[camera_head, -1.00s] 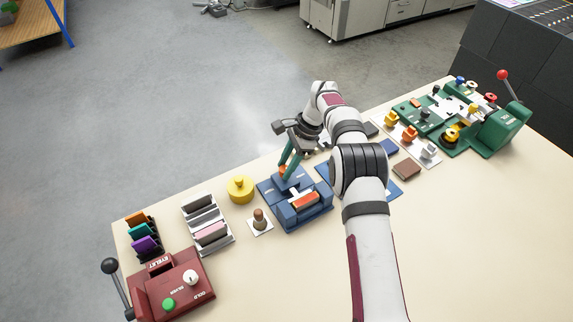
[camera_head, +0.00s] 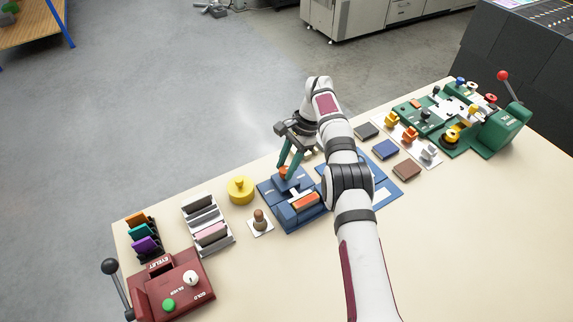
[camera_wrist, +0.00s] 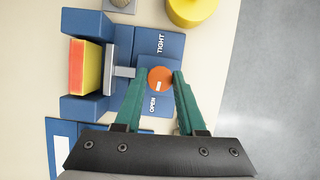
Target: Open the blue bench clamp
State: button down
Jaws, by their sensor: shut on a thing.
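The blue bench clamp (camera_head: 283,212) stands on the cream bench, and it also shows in the wrist view (camera_wrist: 90,20). A red and yellow block (camera_wrist: 88,67) sits in it, beside a grey jaw plate (camera_wrist: 117,52); whether plate and block touch is unclear. An orange round knob (camera_wrist: 160,79) is on the clamp between the labels TIGHT and OPEN. Its white mark lies on the OPEN side. My gripper (camera_wrist: 161,76), with green fingers, is shut on the knob, one finger on each side. In the head view, my gripper (camera_head: 285,168) reaches down to the clamp from behind.
A yellow round piece (camera_head: 241,189) and a brown-topped peg (camera_head: 259,220) stand left of the clamp. A grey rack (camera_head: 207,224) and a dark red eyelet machine (camera_head: 172,284) are farther left. A green machine (camera_head: 497,128) stands right. The front bench is clear.

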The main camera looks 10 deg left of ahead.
jog(key=c, duration=0.5)
grip_release()
jog(key=s+d+r, duration=0.1)
jog(key=d+r, duration=1)
jog(key=shift+d, duration=0.3)
